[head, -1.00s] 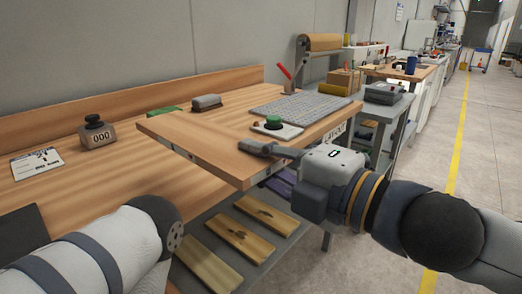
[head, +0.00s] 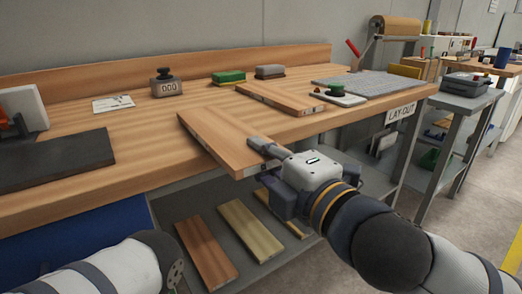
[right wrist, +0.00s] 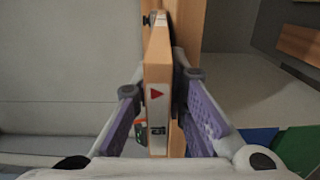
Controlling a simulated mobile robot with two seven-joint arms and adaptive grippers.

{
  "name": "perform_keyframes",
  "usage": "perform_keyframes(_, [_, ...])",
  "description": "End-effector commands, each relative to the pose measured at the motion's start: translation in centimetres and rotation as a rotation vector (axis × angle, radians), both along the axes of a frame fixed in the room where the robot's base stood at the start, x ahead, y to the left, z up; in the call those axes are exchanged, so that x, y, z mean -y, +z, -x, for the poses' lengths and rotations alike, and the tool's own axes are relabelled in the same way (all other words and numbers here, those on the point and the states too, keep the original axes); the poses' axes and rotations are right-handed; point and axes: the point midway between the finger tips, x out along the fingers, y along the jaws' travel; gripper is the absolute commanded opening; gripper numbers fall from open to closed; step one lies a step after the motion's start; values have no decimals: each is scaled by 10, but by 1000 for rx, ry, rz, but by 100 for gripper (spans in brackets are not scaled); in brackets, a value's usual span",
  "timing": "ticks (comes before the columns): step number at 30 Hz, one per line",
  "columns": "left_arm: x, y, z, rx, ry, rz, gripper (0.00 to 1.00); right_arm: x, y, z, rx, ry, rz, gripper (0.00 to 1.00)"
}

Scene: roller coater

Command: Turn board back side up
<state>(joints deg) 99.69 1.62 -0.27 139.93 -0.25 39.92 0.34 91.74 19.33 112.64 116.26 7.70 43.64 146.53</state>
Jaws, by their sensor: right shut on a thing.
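A light wooden board (head: 215,140) is held at its right end by my right gripper (head: 265,150). It is over the bench's front edge, one broad face upward and slightly tilted; its underside is hidden in the head view. I cannot tell whether it touches the bench. In the right wrist view, the board's narrow edge (right wrist: 158,85) stands between the two purple-padded fingers (right wrist: 160,110). That edge carries a red triangle and a small dark-and-white label. My left arm shows at lower left, but its gripper is out of view.
Another wooden board (head: 285,97) lies on the bench (head: 150,135) behind. Around it are a green-topped block (head: 229,77), a brush-like block (head: 270,72), a weight (head: 167,86), a card (head: 113,103), a green button (head: 338,92) and a grey mat (head: 370,83). Planks (head: 205,250) lie on the shelf below.

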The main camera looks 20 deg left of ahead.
Motion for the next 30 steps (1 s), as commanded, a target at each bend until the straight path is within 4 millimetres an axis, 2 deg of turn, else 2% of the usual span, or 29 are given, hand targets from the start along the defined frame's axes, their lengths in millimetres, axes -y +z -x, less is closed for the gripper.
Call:
perform_keyframes(5, [0,0,0,0,0,0,0,0,2,0,4,1,-2,0])
perform_keyframes(6, [0,0,0,0,0,0,0,0,2,0,4,1,-2,15])
perform_keyframes(9, [0,0,0,0,0,0,0,0,2,0,3,1,-2,36])
perform_keyframes(17, [0,0,0,-1,0,0,0,0,0,0,-1,0,1,36])
perform_keyframes(20, [0,0,0,-1,0,0,0,8,0,6,-2,0,-1,36])
perform_keyframes(30, [0,0,0,-1,0,0,0,74,1,61,1,0,1,36])
